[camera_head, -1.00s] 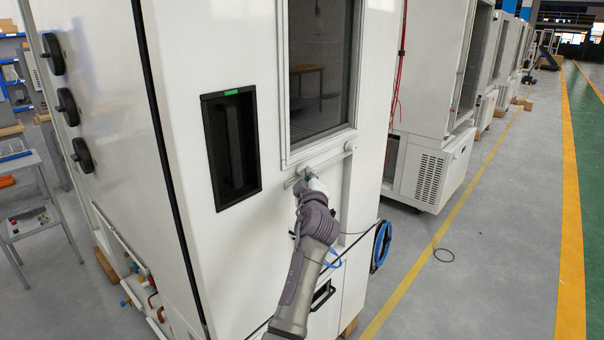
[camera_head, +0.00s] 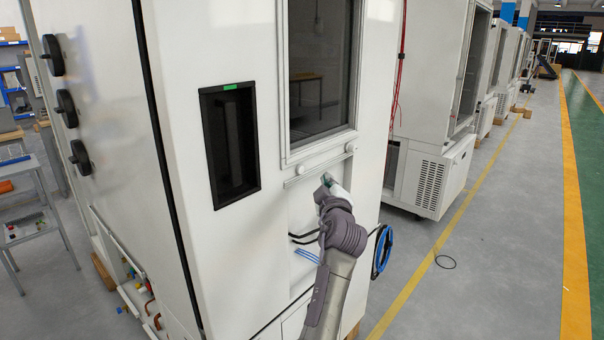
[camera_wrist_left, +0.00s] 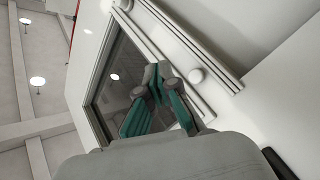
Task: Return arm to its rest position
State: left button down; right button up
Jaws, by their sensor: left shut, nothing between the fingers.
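My left arm comes up from the bottom of the head view, and its gripper (camera_head: 326,181) is in front of the white chamber door, just below the rail under the window. In the left wrist view the left gripper (camera_wrist_left: 157,84) shows green and grey fingers with the tips together and nothing between them. Whether the fingers touch the door cannot be told. My right gripper is not in view.
The white test chamber (camera_head: 180,50) stands close in front, with a dark window (camera_head: 320,75), a recessed black handle (camera_head: 230,145) and a rail with round white knobs (camera_head: 318,166).

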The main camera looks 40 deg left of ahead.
pick_arm(q)
jog(key=w+d+f+m+g+h, duration=0.1)
jog(key=d+f+m+h, duration=0.25)
jog(key=f, duration=0.85)
jog(key=d+f+m+h, duration=0.2)
jog(key=d+f+m, duration=0.25)
jog(key=f, duration=0.85)
jog(key=s+d+f+m+g+h, duration=0.25)
jog(key=s+f, duration=0.25)
jog(key=f, duration=0.6)
jog(key=s+d+f+m+g+h, duration=0.1)
jog(key=s+d+f+m, duration=0.3)
jog(key=f, duration=0.7)
jog(key=s+d+f+m+g+h, duration=0.1)
jog(key=s+f+g+h, duration=0.15)
jog(key=s+f, duration=1.2)
jog(key=s+f+m+g, duration=0.1)
jog(key=s+f, duration=0.3)
jog(key=s, duration=0.8)
jog(key=s+f+m+g, duration=0.2)
jog(key=s+f, duration=0.3)
jog(key=s, duration=0.8)
jog(key=s+f+m+g, duration=0.2)
jog(key=s+f+g, duration=0.1)
jog(key=s, duration=1)
jog(key=shift+d+f, duration=0.4)
jog(key=shift+f, duration=0.35)
jog(key=shift+h, duration=0.25)
